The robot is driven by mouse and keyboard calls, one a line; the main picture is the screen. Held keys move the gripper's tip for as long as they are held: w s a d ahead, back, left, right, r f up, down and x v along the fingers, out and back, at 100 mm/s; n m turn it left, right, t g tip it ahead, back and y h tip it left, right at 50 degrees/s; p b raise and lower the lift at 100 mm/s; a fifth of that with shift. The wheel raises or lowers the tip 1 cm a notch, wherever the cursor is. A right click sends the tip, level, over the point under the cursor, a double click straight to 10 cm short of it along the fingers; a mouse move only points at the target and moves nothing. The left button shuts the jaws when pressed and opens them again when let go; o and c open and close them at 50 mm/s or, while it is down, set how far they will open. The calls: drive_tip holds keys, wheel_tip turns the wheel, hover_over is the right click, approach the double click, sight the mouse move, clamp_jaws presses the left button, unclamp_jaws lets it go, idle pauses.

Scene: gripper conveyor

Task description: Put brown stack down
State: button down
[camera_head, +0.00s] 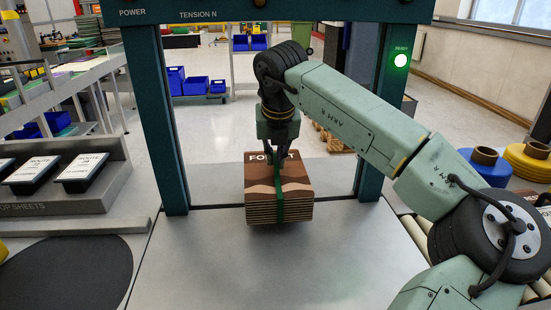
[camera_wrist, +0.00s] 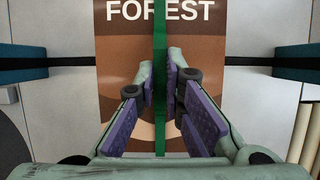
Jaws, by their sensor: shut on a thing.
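The brown stack (camera_head: 262,196) is a block of layered sheets with a "FOREST" print on top and a green strap (camera_head: 279,200) around its middle. It is under the teal frame, over the grey table top (camera_head: 215,265). My gripper (camera_head: 278,150) points down at the stack's top and is shut on it at the strap. In the wrist view, the purple-padded fingers of my gripper (camera_wrist: 161,88) stand on either side of the strap (camera_wrist: 160,30), over the printed top (camera_wrist: 120,45). I cannot tell whether the stack's underside touches the table.
The teal frame's posts (camera_head: 160,120) stand left and right of the stack. A rack of labelled black trays (camera_head: 85,175) and a dark round mat (camera_head: 70,275) are at left. Roller conveyor (camera_head: 415,230) and coloured spools (camera_head: 485,165) are at right. The front table is clear.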

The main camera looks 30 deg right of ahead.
drive_tip(key=shift+w+d+r, duration=0.1)
drive_tip(key=shift+w+d, duration=0.25)
drive_tip(key=shift+w, duration=0.3)
drive_tip(key=shift+f+p, duration=0.75)
drive_tip(key=shift+f, duration=1.05)
drive_tip(key=shift+f, duration=0.15)
drive_tip(key=c, duration=1.7)
unclamp_jaws()
drive_tip(key=shift+s, duration=0.1)
drive_tip(key=b+v, duration=0.2)
drive_tip(key=v, duration=1)
